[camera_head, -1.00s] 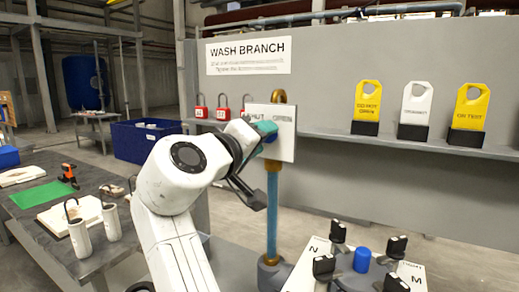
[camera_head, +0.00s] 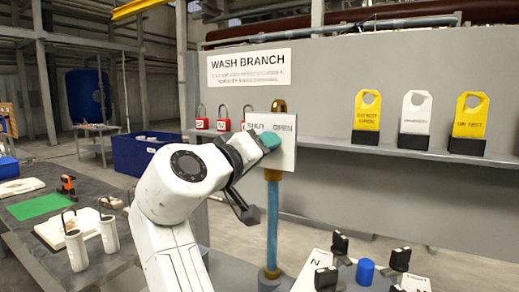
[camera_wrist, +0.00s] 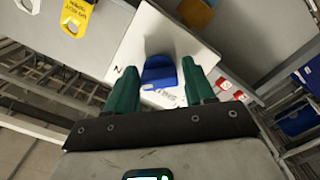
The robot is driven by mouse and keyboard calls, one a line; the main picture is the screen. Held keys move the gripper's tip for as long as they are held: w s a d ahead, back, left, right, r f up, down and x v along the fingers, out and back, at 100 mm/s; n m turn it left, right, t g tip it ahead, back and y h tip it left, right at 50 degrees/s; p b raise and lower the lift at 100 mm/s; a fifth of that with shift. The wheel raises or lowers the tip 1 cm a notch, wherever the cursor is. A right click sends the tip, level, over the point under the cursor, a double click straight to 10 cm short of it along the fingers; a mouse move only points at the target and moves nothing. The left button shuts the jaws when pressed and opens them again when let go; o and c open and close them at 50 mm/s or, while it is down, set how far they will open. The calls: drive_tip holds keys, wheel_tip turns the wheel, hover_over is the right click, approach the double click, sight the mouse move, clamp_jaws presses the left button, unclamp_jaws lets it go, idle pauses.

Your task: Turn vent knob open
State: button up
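The vent knob is a blue knob (camera_wrist: 158,75) on a white plate (camera_wrist: 150,35) in the wrist view. In the head view the plate (camera_head: 286,152), lettered SHUT and OPEN, hangs on the blue pipe, and my gripper hides the knob. My gripper (camera_wrist: 160,74) has its two green fingers apart, one on each side of the knob, with a visible gap on both sides. In the head view my gripper (camera_head: 270,141) is close against the plate's left half. Whether the fingertips reach past the knob's face cannot be told.
A blue vertical pipe (camera_head: 272,220) stands below the plate. Red padlocks (camera_head: 223,124) and tags (camera_head: 468,115) stand along the grey shelf (camera_head: 340,142). A panel with black knobs and a blue cap (camera_head: 365,271) is at lower right. A table (camera_head: 25,228) is at left.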

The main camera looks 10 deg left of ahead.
drive_tip(key=o, duration=0.3)
drive_tip(key=shift+r, duration=0.15)
drive_tip(key=b+v, duration=0.1)
drive_tip(key=v, duration=0.9)
drive_tip(key=shift+s+a, duration=0.15)
drive_tip(key=shift+s, duration=0.25)
drive_tip(key=shift+r, duration=0.15)
